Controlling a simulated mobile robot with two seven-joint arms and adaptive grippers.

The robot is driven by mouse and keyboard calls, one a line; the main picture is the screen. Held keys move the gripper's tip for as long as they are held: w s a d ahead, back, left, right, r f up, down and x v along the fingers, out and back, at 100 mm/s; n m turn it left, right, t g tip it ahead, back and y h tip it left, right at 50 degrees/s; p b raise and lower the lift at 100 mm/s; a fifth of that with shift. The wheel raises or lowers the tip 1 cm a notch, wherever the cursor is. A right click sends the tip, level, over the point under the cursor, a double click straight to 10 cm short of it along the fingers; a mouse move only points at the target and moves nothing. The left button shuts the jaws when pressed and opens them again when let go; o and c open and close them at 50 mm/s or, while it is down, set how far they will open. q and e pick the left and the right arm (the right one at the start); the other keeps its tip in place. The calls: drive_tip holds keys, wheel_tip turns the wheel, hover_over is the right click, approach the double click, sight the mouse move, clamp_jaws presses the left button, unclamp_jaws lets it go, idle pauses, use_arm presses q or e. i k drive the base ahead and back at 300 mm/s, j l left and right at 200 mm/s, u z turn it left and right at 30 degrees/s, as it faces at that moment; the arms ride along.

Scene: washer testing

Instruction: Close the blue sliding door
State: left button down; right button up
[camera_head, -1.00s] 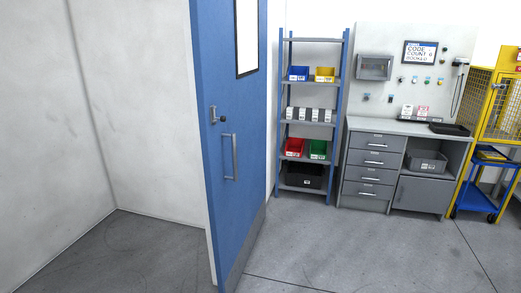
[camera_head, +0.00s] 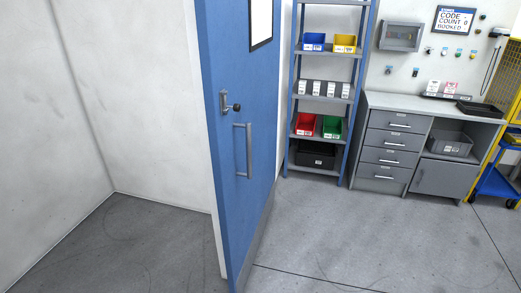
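The blue door (camera_head: 255,164) stands left of the middle in the head view, seen at a slant with its edge toward me. It has a vertical grey pull handle (camera_head: 249,150), a lever with a lock (camera_head: 227,104) above that, and a window (camera_head: 261,22) near the top. A grey kick strip runs along its bottom. To its left is an opening or recess with white walls and bare floor. Neither of my grippers shows in this view.
A shelf rack (camera_head: 322,92) with coloured bins stands behind the door to the right. A grey workbench (camera_head: 383,155) with drawers is beside it. A blue cart (camera_head: 497,186) and yellow cage (camera_head: 510,95) are at the far right. The floor (camera_head: 380,240) in front is clear.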

sight(239, 41)
drive_tip(key=i+l+u, duration=0.15)
drive_tip(key=u, duration=0.25)
drive_tip(key=i+l+u, duration=0.1)
drive_tip(key=l+u, duration=0.3)
drive_tip(key=i+l+u, duration=0.2)
drive_tip(key=l, duration=0.3)
drive_tip(key=l+u, duration=0.15)
drive_tip(key=l, duration=0.35)
drive_tip(key=i+l, duration=0.1)
drive_tip(key=l, duration=0.45)
drive_tip(key=i+l+u, duration=0.15)
drive_tip(key=l, duration=0.4)
drive_tip(key=k, duration=0.05)
